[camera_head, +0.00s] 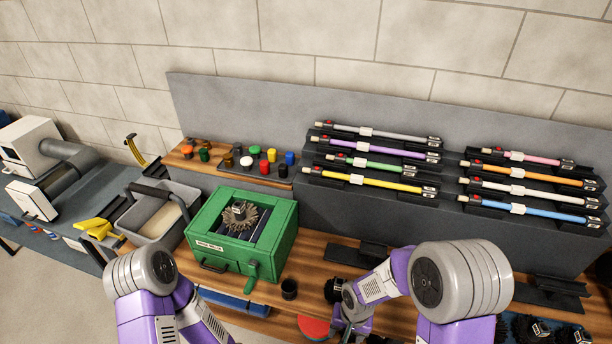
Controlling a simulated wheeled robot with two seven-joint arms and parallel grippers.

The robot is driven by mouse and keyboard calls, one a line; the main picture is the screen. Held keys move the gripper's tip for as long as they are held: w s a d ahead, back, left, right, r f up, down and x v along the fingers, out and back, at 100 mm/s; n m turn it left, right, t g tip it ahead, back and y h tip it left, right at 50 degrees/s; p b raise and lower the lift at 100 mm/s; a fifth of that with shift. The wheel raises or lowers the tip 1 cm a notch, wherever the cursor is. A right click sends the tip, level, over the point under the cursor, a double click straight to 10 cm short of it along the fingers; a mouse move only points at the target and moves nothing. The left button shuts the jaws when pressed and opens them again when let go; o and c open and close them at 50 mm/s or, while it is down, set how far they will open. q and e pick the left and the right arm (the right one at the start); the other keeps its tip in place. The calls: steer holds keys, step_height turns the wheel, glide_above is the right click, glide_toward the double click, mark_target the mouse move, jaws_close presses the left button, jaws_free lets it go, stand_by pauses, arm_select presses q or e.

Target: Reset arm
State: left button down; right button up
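My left arm (150,275) shows at the lower left, and its links run off the bottom edge. My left gripper is out of view. My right arm (460,280) is at the lower right, its purple forearm bent left over the front of the wooden bench (325,262). Its grey wrist end (350,308) is low, near the bench's front edge, by a dark round brush (333,290). The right gripper's fingers are not clearly visible, so I cannot tell whether it holds anything.
A green box (205,228) with a brush (240,214) inside stands mid-bench beside a grey tub (158,215). Coloured rods (375,180) lie on racks behind. Several coloured caps (265,167) sit at the back. A small dark cup (289,289) and a red disc (313,328) are near the front.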

arm_select(q)
steer(key=f+b, duration=0.2)
steer(key=w+f+b, duration=0.1)
steer(key=f+b, duration=0.1)
steer(key=shift+f, duration=0.4)
arm_select(e)
steer(key=s+f+y, duration=0.1)
steer(key=s+f, duration=0.2)
steer(key=f, duration=0.5)
steer(key=s+f+y, duration=0.2)
steer(key=s+f, duration=0.2)
steer(key=f, duration=0.5)
steer(key=shift+s+a+t, duration=0.3)
steer(key=shift+a+t, duration=0.05)
steer(key=shift+t, duration=0.05)
